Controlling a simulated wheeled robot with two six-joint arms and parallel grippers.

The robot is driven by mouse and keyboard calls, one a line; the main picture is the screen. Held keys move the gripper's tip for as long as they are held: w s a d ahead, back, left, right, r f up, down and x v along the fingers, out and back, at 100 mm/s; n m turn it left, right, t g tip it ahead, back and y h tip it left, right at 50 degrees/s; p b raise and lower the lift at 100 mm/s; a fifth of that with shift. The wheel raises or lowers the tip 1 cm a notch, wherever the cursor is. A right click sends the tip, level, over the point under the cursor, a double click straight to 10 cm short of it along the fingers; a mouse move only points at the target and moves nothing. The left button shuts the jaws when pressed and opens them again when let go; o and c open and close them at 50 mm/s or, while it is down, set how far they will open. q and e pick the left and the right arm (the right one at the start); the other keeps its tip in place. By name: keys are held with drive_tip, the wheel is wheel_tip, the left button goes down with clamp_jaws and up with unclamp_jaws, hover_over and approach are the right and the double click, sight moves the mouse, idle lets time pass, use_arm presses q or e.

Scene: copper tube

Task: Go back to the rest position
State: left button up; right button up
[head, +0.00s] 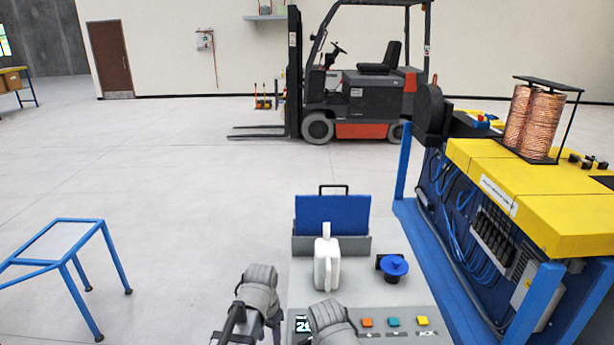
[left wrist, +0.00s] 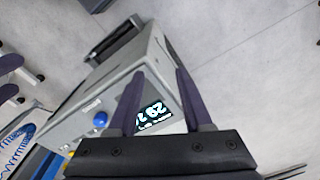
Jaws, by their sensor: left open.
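My left gripper (left wrist: 160,72) is open in the left wrist view, with its two dark purple fingers apart. Nothing shows held between them. Behind the fingers is a grey machine with a lit number display (left wrist: 153,113) and a blue knob (left wrist: 100,120). In the head view, the grey padded part of my left arm (head: 258,285) is at the bottom centre, beside the grey machine (head: 400,300). The grey part of my right arm (head: 330,318) is just right of it, in front of the machine's panel. The right gripper's fingers do not show.
A white jug-like part (head: 327,265) and a blue cap (head: 394,266) are on the machine. A yellow-topped bench (head: 560,215) with copper coils (head: 535,122) stands right. A blue-framed stand (head: 60,222) is at left, and a forklift (head: 370,95) behind. The floor between is clear.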

use_arm(q)
drive_tip(key=s+a+n, duration=0.6)
drive_tip(key=a, duration=0.1)
drive_tip(key=s+d+f+m+b, duration=0.2)
drive_tip(key=d, duration=0.3)
drive_tip(key=s+d+f+m+y+b, duration=0.1)
drive_tip(key=s+d+f+m+b, duration=0.1)
drive_tip(key=d, duration=0.4)
drive_tip(key=shift+s+g, duration=0.3)
drive_tip(key=shift+s, duration=0.45)
